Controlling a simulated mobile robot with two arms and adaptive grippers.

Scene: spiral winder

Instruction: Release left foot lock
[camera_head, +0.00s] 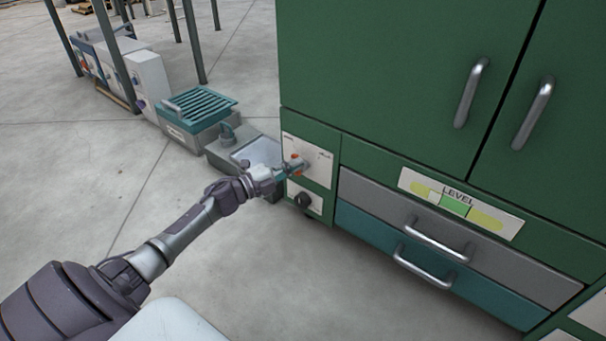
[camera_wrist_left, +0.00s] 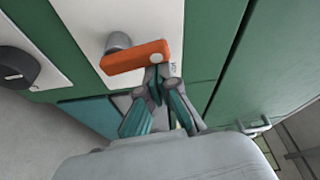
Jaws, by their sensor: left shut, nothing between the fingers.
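The foot lock shows as an orange lever (camera_wrist_left: 133,58) on a grey round pivot (camera_wrist_left: 118,41), mounted on a white panel (camera_wrist_left: 88,20) of the green cabinet. In the head view the orange lever (camera_head: 296,156) is small and partly hidden by my gripper. My left gripper (camera_head: 290,168) is shut and empty, with its fingertips right at the lever. In the left wrist view the teal fingers of my left gripper (camera_wrist_left: 158,78) meet close to the lever's right end; I cannot tell whether they touch it. My right gripper is not in view.
A black knob (camera_head: 303,200) sits on a smaller white plate below the lever. The green cabinet (camera_head: 380,70) has a LEVEL gauge (camera_head: 458,205) and two drawers with handles to the right. Low machine units (camera_head: 200,108) stand behind at left. The floor at left is clear.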

